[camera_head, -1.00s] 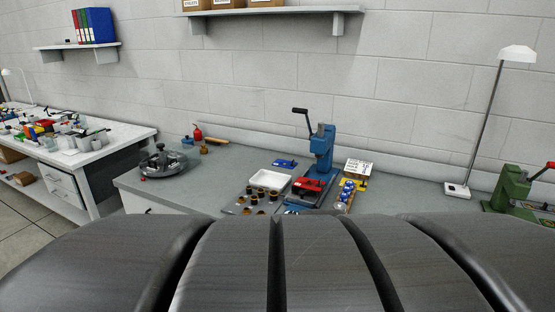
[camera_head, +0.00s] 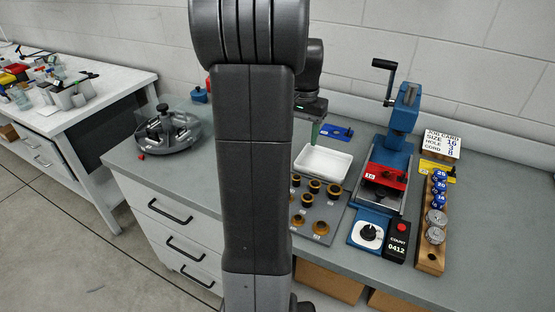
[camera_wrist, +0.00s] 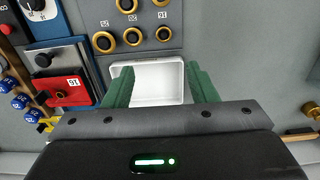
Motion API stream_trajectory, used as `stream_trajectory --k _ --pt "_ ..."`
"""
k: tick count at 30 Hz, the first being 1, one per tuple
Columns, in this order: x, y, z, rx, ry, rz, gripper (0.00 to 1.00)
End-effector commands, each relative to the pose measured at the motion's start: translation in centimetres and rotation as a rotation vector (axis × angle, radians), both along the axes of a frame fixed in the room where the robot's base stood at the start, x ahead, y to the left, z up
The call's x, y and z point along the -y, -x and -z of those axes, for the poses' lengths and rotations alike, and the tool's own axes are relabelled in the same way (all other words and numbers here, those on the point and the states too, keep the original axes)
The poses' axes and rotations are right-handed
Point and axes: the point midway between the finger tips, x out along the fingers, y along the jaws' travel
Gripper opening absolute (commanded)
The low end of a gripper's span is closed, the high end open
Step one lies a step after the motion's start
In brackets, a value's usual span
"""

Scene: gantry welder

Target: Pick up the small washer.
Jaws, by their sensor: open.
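My gripper (camera_head: 316,131) has green fingers, pointing down above the bench near the white tray. In the wrist view my gripper (camera_wrist: 161,76) is open, with the empty white tray (camera_wrist: 158,72) seen between its fingers. Several brass-coloured rings sit on a grey plate (camera_wrist: 150,19) beyond the tray; one ring (camera_wrist: 132,37) shows a dark centre. In the head view some pieces have dark tops (camera_head: 333,190), while a flatter ring (camera_head: 320,227) lies at the front. I cannot tell which one is the small washer. My arm hides the plate's left part in the head view.
A blue press with a red block (camera_head: 385,176) stands right of the plate. A dial box (camera_head: 368,234), a counter (camera_head: 397,241) and a wooden rack (camera_head: 431,256) of blue and metal pieces are near it. A round grey holder (camera_head: 168,131) stands left.

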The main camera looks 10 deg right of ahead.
Motion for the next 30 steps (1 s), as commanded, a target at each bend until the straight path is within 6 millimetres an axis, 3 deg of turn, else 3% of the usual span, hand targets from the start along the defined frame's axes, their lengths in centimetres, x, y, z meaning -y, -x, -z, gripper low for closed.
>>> stream_trajectory --k 5,13,22,30 --pt "0.2 -0.2 1.7 -0.009 -0.001 0.01 0.52" --pt "0.1 -0.2 6.9 -0.008 -0.002 0.008 0.52" --pt "0.0 -0.2 9.4 -0.008 -0.002 0.007 0.52" --pt "-0.3 -0.5 13.2 -0.007 -0.001 0.008 0.52"
